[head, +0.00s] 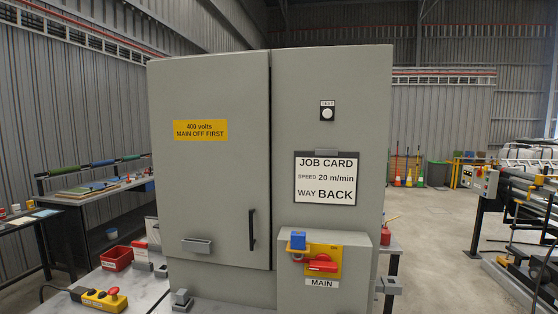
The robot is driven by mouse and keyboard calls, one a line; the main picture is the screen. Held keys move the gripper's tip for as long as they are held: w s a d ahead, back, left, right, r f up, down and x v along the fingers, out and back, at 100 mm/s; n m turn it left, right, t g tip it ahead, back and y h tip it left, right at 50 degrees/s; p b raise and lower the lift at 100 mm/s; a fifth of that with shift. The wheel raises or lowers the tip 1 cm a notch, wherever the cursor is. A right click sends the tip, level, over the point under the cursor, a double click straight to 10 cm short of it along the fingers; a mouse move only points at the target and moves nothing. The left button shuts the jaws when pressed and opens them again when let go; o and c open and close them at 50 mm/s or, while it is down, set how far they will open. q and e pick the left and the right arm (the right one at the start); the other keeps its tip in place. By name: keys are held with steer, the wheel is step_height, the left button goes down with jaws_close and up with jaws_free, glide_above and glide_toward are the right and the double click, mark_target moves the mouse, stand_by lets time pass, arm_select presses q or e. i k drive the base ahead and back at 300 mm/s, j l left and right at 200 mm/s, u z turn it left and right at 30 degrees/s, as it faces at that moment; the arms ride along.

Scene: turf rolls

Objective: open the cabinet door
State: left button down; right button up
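A tall grey cabinet (220,290) stands in the middle of the head view. Its door (205,170) is the left part of the front, with a yellow label (200,130) reading "400 volts MAIN OFF FIRST". A dark upright handle (252,230) sits near the door's right edge. A thin dark seam runs along that edge; the door looks closed. At lower right of the cabinet, a box marked "MAIN" carries a red switch handle (322,263), lying about level on a yellow plate (328,254). A blue block (298,240) sits beside it. Neither of my grippers shows.
A job card (325,178) reads "SPEED 20 m/min, WAY BACK". A small grey bracket (197,246) is low on the door. A yellow control box with a red button (105,299) and a red bin (117,258) are at left. Open floor lies to the right, before machinery (520,205).

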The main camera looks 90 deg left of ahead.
mark_target(209, 114)
steer(key=u, duration=3.4)
